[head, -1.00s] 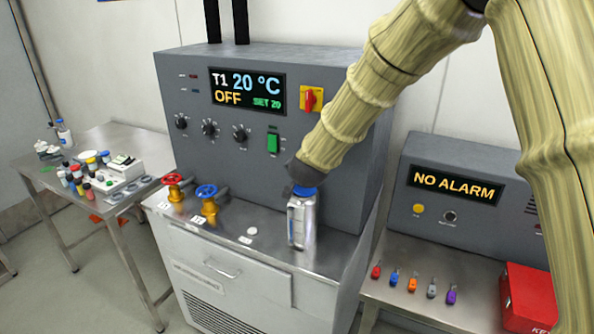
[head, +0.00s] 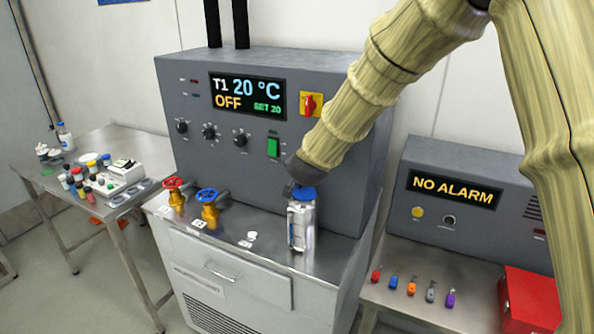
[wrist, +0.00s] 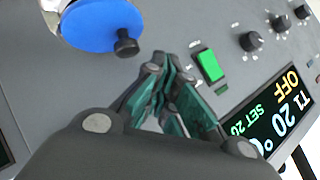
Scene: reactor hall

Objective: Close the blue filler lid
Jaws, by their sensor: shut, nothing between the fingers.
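The blue filler lid (head: 304,193) is at the top of a silver cylindrical filler (head: 302,226) on the steel bench top, in front of the grey control panel. In the wrist view the lid (wrist: 102,25) is a round blue disc with a black knob on its edge, at the upper left. Part of the pale filler shows beside it. I cannot tell if the lid sits fully down. My gripper (wrist: 168,72) is shut and empty, just beside the knob without visible contact. In the head view its dark wrist end is just above the lid, with the fingers mostly hidden.
The control panel (head: 180,90) stands close behind, with a green switch (head: 273,147) and a red-yellow switch (head: 311,104). Red (head: 173,184) and blue (head: 207,195) valve handwheels stand left of the filler. A side table with bottles is further left; an alarm box (head: 480,160) is right.

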